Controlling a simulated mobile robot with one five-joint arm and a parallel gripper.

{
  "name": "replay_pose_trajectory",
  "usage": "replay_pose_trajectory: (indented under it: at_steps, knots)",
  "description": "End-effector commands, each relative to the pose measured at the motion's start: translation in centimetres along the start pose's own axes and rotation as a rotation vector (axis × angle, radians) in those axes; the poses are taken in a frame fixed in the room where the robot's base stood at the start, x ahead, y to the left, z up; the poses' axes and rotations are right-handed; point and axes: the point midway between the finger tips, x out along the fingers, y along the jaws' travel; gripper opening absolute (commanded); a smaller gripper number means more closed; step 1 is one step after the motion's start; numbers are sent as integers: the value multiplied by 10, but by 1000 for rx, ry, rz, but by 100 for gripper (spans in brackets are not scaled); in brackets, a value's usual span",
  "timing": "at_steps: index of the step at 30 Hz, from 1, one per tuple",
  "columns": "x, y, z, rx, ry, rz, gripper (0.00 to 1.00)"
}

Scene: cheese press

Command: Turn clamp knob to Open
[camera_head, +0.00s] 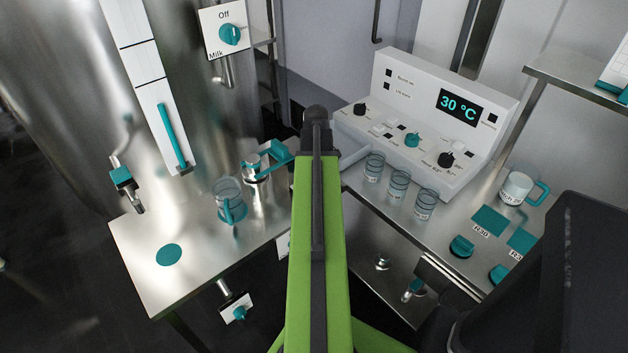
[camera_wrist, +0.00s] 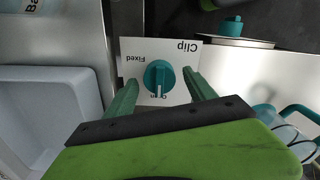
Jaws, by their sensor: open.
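A teal round knob (camera_wrist: 159,75) sits on a white plate (camera_wrist: 190,50) in the wrist view. The knob's white pointer mark faces down toward that word. My gripper (camera_wrist: 161,78) is open, with one green finger on each side of the knob. Both fingers look apart from it, though depth is hard to judge. In the head view my green arm hides the gripper and most of a white plate (camera_head: 282,244) behind it.
A pale tub (camera_wrist: 50,100) lies left in the wrist view, and a clear cup with a teal handle (camera_wrist: 285,125) at right. In the head view, a steel table (camera_head: 150,245) holds a teal-handled jug (camera_head: 229,200); a control panel (camera_head: 425,120) reads 30 °C.

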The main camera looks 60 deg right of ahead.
Motion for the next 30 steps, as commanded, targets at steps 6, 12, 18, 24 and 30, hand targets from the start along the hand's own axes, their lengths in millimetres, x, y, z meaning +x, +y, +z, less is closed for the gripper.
replay_pose_trajectory:
  at_steps: [6, 12, 18, 24, 30]
  knots:
    - [-50, 0, -1, 0, 0, 0, 64]
    - [-96, 0, -2, -1, 0, 0, 64]
    - [-140, 0, -3, -1, 1, 0, 64]
    - [-165, 0, -4, -1, 1, 0, 64]
    - [-163, 0, -4, -1, 1, 0, 64]
